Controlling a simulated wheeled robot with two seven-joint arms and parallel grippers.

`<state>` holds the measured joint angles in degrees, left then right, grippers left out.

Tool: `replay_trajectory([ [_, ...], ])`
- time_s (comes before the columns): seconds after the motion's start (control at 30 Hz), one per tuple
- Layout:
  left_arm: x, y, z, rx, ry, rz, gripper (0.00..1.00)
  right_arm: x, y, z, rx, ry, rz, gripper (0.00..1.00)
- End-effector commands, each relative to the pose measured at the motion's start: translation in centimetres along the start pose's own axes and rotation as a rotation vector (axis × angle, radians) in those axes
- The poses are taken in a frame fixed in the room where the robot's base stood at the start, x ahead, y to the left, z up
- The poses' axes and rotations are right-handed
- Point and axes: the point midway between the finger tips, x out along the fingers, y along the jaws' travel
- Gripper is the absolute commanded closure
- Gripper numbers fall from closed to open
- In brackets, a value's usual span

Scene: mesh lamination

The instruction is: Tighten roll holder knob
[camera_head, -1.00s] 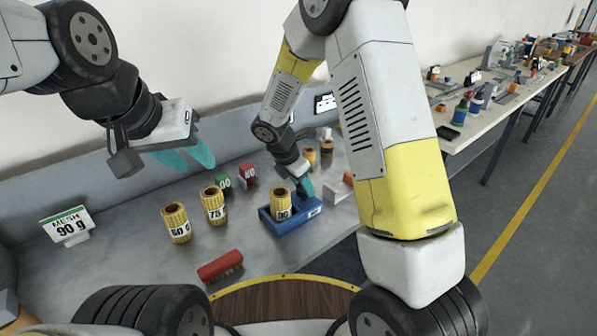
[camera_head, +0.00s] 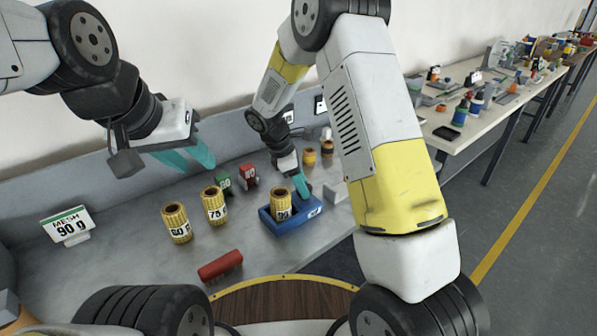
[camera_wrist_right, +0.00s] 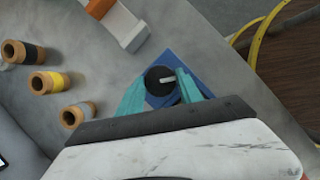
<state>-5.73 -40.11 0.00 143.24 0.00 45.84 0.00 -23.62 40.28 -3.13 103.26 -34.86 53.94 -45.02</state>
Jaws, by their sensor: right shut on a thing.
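The blue roll holder (camera_head: 290,229) stands on the grey bench with a yellow mesh roll (camera_head: 281,205) upright on it; the roll's label looks like 90. My right gripper (camera_head: 303,186) is at the right side of the holder, just behind the roll. In the right wrist view its teal fingers (camera_wrist_right: 158,92) are on either side of the round black knob (camera_wrist_right: 158,76), which has a pale bar mark, and are shut on it. The head view does not show the knob. My left gripper (camera_head: 188,157) is open and empty above the back left of the bench.
Two yellow rolls marked 60 (camera_head: 176,223) and 75 (camera_head: 213,206) stand left of the holder. A red block (camera_head: 220,266) lies near the front. A MESH 90 g sign (camera_head: 67,226) stands at left.

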Motion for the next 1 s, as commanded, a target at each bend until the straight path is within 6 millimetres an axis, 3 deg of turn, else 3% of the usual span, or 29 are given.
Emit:
replay_trajectory([
  [1.0,0.00,0.00,0.00,0.000,0.000,0.000,0.64,0.02,0.62,0.23,0.822,0.002,-0.338,0.98],
])
